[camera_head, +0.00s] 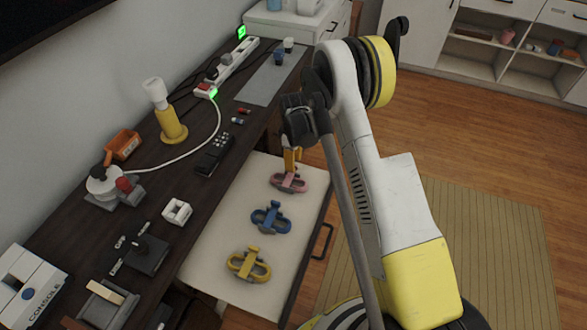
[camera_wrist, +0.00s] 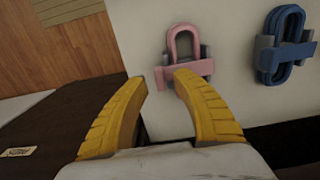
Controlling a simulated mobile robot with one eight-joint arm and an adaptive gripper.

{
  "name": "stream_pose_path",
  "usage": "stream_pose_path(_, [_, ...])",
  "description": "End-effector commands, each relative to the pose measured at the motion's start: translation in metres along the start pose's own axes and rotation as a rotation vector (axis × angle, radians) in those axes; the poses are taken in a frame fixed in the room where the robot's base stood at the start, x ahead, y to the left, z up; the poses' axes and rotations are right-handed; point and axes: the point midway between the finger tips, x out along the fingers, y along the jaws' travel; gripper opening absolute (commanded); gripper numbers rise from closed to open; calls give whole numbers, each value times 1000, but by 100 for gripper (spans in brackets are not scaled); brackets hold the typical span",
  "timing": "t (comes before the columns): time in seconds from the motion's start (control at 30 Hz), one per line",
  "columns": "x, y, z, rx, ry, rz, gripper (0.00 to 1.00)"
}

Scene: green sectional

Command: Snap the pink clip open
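The pink clip (camera_head: 289,183) lies on the pale surface of a pulled-out drawer (camera_head: 215,262), furthest back of three clips. In the wrist view the pink clip (camera_wrist: 192,69) shows a rounded loop, a crossbar and grey side parts. My gripper (camera_head: 291,158) is just behind and above it in the head view. In the wrist view my gripper (camera_wrist: 160,82) has its two yellow fingers apart with nothing between them. The right fingertip overlaps the crossbar's near edge in the picture; I cannot tell whether they touch. The clip sits off towards the right finger.
A blue clip (camera_head: 270,217) and a yellow clip (camera_head: 249,265) lie in the same drawer. The drawer handle (camera_head: 322,241) sticks out at right. The dark desk (camera_head: 198,190) beside it holds a remote (camera_head: 214,155), a yellow lamp (camera_head: 171,124) and cables.

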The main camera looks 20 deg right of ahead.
Motion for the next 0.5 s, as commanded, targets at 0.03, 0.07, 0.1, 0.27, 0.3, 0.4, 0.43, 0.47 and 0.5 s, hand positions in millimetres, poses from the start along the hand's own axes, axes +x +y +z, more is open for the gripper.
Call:
stream_pose_path(0.03, [8,0,0,0,0,0,32])
stream_pose_path(0.07, [11,0,0,0,0,0,32])
stream_pose_path(0.1, [14,0,0,0,0,0,32])
stream_pose_path(0.27, [18,0,0,0,0,0,32])
stream_pose_path(0.3, [18,0,0,0,0,0,32])
stream_pose_path(0.4, [17,0,0,0,0,0,32])
stream_pose_path(0.43, [17,0,0,0,0,0,32])
stream_pose_path(0.47, [17,0,0,0,0,0,32])
stream_pose_path(0.5, [17,0,0,0,0,0,22])
